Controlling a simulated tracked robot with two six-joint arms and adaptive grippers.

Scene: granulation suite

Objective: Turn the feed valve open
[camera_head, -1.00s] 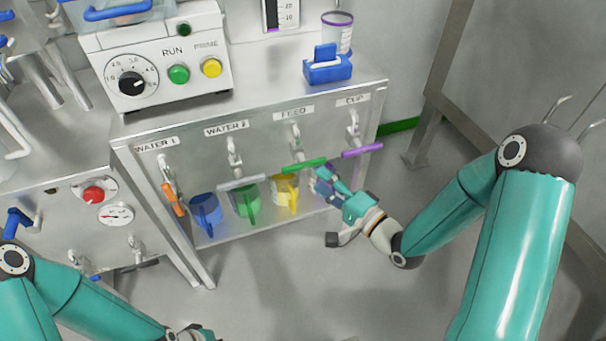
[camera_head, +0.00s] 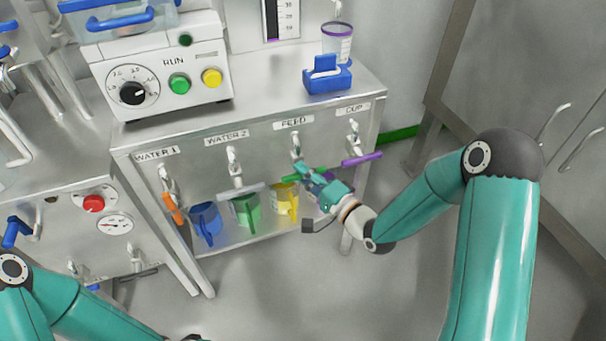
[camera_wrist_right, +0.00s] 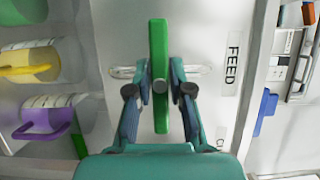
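The feed valve (camera_head: 296,146) is on the front panel under the FEED label, with a green bar handle (camera_head: 291,178) lying roughly crosswise in the head view. My right gripper (camera_head: 305,172) is at this handle and covers part of it. In the right wrist view the green handle (camera_wrist_right: 158,50) stands between the two fingers of my right gripper (camera_wrist_right: 159,72). The fingers are apart, one on each side, with narrow gaps to the handle. The FEED label (camera_wrist_right: 232,64) is to their right.
The CUP valve's purple handle (camera_head: 362,159) is close on the right. WATER 2's grey handle (camera_head: 240,190) and WATER 1's orange handle (camera_head: 173,208) are left. Blue (camera_head: 206,222), green (camera_head: 245,210) and yellow (camera_head: 284,200) jugs stand on the shelf below.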

